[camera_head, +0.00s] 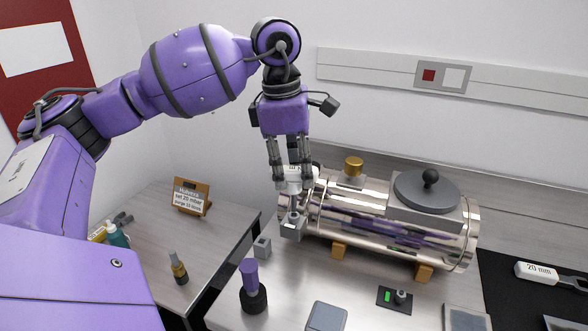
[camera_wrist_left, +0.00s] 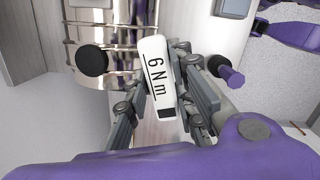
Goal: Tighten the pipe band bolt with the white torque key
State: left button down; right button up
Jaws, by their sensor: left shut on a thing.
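The white torque key (camera_wrist_left: 155,66), marked "6 Nm", is between the fingers of my left gripper (camera_wrist_left: 163,100) in the left wrist view. In the head view, my left gripper (camera_head: 294,182) points down at the left end of the shiny metal chamber, shut on the white key (camera_head: 291,173). Below the fingertips is a small grey metal block with a bolt-like top (camera_head: 292,222), beside the banded chamber end. Whether the key touches the bolt cannot be told. My right gripper is not in view.
The polished chamber (camera_head: 390,228) rests on wooden blocks, with a brass cap (camera_head: 354,167) and grey lid (camera_head: 427,190) on top. A purple-handled tool (camera_head: 251,280) stands in front. A white "20 mm" tool (camera_head: 540,272) lies on a black mat at right. A sign (camera_head: 190,197) stands at left.

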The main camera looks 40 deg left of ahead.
pick_arm(q)
jog(key=shift+f, duration=0.2)
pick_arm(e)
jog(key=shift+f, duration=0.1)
pick_arm(q)
jog(key=shift+f+b, duration=0.45)
jog(key=shift+f, duration=0.5)
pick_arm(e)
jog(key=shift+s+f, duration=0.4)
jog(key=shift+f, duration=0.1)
pick_arm(q)
jog(key=shift+m, duration=1.2)
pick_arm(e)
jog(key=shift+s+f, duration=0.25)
pick_arm(q)
jog(key=shift+m+b, duration=0.3)
jog(key=shift+m, duration=0.9)
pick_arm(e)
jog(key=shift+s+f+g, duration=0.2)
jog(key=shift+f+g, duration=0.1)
